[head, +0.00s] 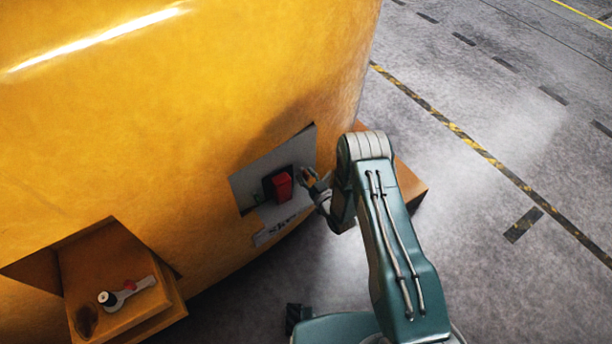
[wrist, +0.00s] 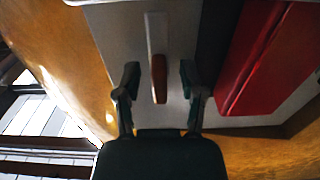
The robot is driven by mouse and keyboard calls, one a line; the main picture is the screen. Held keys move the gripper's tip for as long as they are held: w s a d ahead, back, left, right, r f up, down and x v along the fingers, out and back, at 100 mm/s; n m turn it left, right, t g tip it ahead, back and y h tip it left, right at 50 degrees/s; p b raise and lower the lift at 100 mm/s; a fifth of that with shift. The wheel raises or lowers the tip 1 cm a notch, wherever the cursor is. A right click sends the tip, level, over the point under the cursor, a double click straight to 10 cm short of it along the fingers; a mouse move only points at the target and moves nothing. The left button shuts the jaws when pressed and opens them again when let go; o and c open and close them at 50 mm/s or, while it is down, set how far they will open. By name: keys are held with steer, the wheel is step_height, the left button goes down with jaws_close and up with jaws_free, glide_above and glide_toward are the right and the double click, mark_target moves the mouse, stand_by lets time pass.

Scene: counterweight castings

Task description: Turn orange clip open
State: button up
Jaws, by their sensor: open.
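The orange clip (wrist: 159,72) is a narrow upright bar in the wrist view, with a brownish-orange lower end and a pale strip above it. It stands on a grey plate (wrist: 118,35), which also shows in the head view (head: 245,183) on the yellow casting. My gripper (wrist: 158,90) is open, with one finger on each side of the clip's lower end and visible gaps to both. In the head view my gripper (head: 313,183) is at the plate's right side, close to a red block. I cannot make out the clip in the head view.
The red block (head: 282,187) on a dark mount is close beside the clip; it shows large at the right of the wrist view (wrist: 268,55). The yellow casting (head: 190,110) curves around the plate. An orange ledge (head: 155,315) holds small items at lower left. Open floor is at right.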

steer(key=v, duration=1.2)
steer(key=w+d+r+g+h, duration=0.1)
steer(key=w+d+r+h, duration=0.15)
steer(key=r, duration=0.45)
steer(key=w+d+r+g+h, duration=0.1)
steer(key=w+r+h, duration=0.1)
steer(key=w+r, duration=0.35)
steer(key=w+d+r+g+h, duration=0.1)
steer(key=d+r+h, duration=0.1)
steer(key=r, duration=0.7)
steer(key=s+d+r+m+g+h, duration=0.1)
steer(key=s+d+r+m+h, duration=0.1)
steer(key=s+r, duration=0.3)
steer(key=s+d+r+m+g+h, duration=0.1)
steer(key=s+d+r, duration=0.15)
steer(key=r, duration=0.55)
steer(key=s+r+m+g, duration=0.2)
steer(key=s+r, duration=0.2)
steer(key=s, duration=0.9)
steer(key=s+r+m+g, duration=0.2)
steer(key=s+r, duration=0.2)
steer(key=s, duration=0.8)
steer(key=shift+s+d+r, duration=0.2)
steer(key=shift+s+r, duration=0.1)
steer(key=shift+s, duration=0.1)
